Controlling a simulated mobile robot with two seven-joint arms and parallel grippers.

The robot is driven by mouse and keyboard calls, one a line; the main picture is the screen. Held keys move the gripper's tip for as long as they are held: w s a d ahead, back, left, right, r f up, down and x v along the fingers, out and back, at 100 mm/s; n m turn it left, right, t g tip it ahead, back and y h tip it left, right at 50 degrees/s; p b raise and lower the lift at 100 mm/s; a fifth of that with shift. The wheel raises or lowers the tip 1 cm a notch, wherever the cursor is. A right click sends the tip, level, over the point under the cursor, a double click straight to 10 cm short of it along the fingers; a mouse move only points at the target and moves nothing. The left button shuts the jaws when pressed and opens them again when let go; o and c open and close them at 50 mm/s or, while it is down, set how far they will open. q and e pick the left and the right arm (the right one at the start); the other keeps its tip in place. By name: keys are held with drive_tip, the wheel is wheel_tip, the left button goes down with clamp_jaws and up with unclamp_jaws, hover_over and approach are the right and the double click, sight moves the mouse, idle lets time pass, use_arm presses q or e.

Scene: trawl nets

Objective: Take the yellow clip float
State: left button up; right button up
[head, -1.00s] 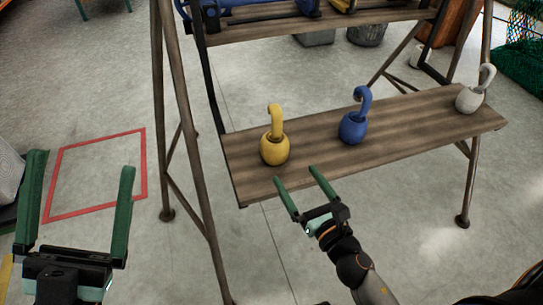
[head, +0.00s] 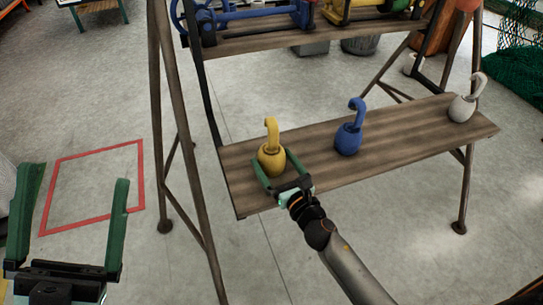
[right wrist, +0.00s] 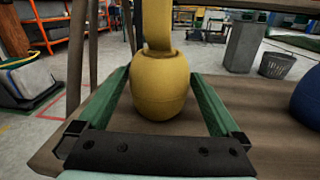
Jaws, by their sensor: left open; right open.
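The yellow clip float (head: 271,158) stands upright on the wooden shelf, with its hook pointing up. In the right wrist view the yellow clip float (right wrist: 160,86) sits between the two green fingers. My right gripper (head: 267,172) is open around its body, one finger on each side; I cannot tell whether they touch it. The right gripper also shows in the right wrist view (right wrist: 160,100). The top of the hook is cut off there. My left gripper (head: 72,195) is open and empty at the lower left, away from the shelf.
A blue clip float (head: 348,138) and a white one (head: 463,107) stand farther right on the wooden shelf (head: 400,137). An upper shelf (head: 270,41) carries blue, yellow and green gear. A brown post (head: 175,130) stands left of the shelf. A red floor outline (head: 97,150) encloses clear floor.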

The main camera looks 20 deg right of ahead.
drive_tip(key=shift+w+a, duration=0.15)
drive_tip(key=shift+w, duration=0.95)
drive_tip(key=c, duration=1.1)
